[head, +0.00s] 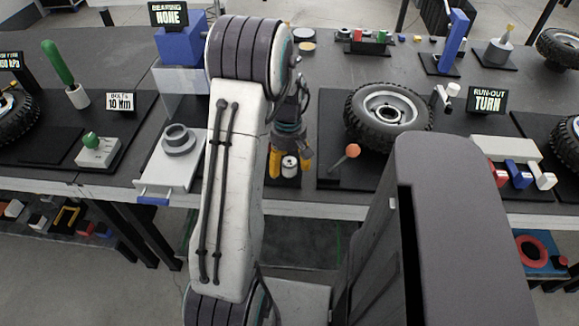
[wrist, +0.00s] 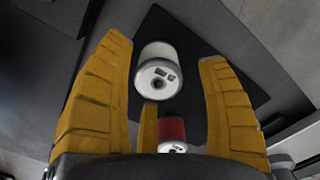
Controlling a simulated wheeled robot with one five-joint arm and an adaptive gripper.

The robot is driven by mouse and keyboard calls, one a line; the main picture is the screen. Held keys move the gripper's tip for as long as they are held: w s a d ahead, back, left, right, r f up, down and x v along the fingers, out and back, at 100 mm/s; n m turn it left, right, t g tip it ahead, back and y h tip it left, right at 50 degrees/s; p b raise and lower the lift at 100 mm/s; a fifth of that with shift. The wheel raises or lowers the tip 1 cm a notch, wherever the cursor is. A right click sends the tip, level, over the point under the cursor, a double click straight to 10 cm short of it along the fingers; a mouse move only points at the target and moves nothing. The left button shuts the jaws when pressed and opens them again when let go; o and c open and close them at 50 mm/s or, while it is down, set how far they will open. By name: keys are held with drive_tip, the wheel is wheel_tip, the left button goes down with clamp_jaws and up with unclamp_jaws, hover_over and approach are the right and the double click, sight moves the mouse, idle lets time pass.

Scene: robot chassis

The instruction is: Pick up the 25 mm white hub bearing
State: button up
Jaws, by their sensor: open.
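A white cylinder with a dark round hole in its end face, which looks like the white hub bearing, shows in the wrist view (wrist: 163,68). It sits on a dark mat between the yellow fingers of my gripper (wrist: 164,52), with space on both sides. In the head view the white cylinder (head: 289,168) stands at the bench's front edge, partly hidden by my gripper (head: 290,162), which is over it. The gripper is open. A red-banded cylinder with a white end (wrist: 172,132) shows lower in the wrist view, partly hidden by a finger.
A tyred wheel (head: 388,114) lies right of my gripper, with an orange-headed tool (head: 345,156) in front. A grey fixture with a stepped ring (head: 180,139) stands to the left, below the sign reading "BEARING NONE" (head: 168,14).

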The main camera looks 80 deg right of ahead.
drive_tip(key=shift+f, duration=0.4)
drive_tip(key=c, duration=1.3)
